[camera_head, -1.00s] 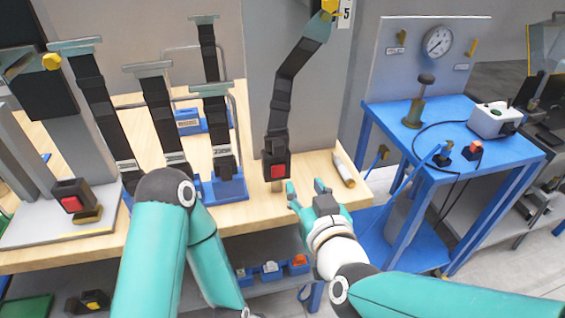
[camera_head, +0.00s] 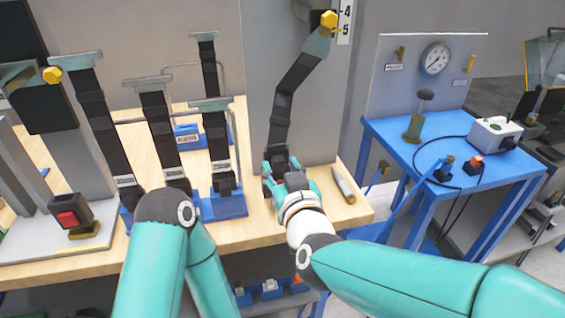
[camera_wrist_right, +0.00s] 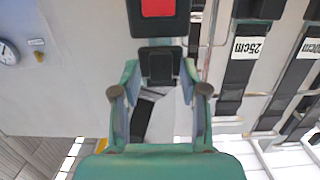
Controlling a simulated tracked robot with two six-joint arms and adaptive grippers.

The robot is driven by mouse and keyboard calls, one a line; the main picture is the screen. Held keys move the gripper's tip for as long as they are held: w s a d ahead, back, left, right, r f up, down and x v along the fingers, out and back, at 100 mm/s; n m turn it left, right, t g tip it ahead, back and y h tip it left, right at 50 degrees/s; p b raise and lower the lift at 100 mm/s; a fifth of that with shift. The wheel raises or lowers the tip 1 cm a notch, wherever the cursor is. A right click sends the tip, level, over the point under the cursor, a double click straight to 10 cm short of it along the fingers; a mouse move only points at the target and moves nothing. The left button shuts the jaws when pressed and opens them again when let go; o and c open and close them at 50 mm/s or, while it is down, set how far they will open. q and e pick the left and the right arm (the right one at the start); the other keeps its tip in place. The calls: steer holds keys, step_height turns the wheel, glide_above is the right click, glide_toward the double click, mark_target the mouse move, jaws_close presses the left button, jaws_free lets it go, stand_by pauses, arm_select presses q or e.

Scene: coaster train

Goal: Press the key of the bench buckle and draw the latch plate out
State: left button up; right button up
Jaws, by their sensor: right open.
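The bench buckle with its red key (camera_wrist_right: 158,8) is at the top of the right wrist view. In the head view its dark body (camera_head: 267,186) is mostly hidden behind my right gripper, and the key is hidden. The black latch plate (camera_wrist_right: 158,64) sits at the buckle's mouth, with the dark strap (camera_head: 284,105) running up from it to the post. My right gripper (camera_head: 281,168) is open at the latch plate, one finger on each side. In the right wrist view small gaps show between the fingers and the plate. My left gripper is out of view.
A second red-key buckle (camera_head: 68,218) stands on a grey plate at the left. Several straps on blue stands (camera_head: 222,207) are left of my right gripper. A pale cylinder (camera_head: 343,184) lies just right of it. A blue table (camera_head: 455,170) with a gauge panel stands farther right.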

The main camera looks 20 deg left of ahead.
steer(key=shift+w+a, duration=0.2)
steer(key=shift+w, duration=0.15)
stand_by(0.3)
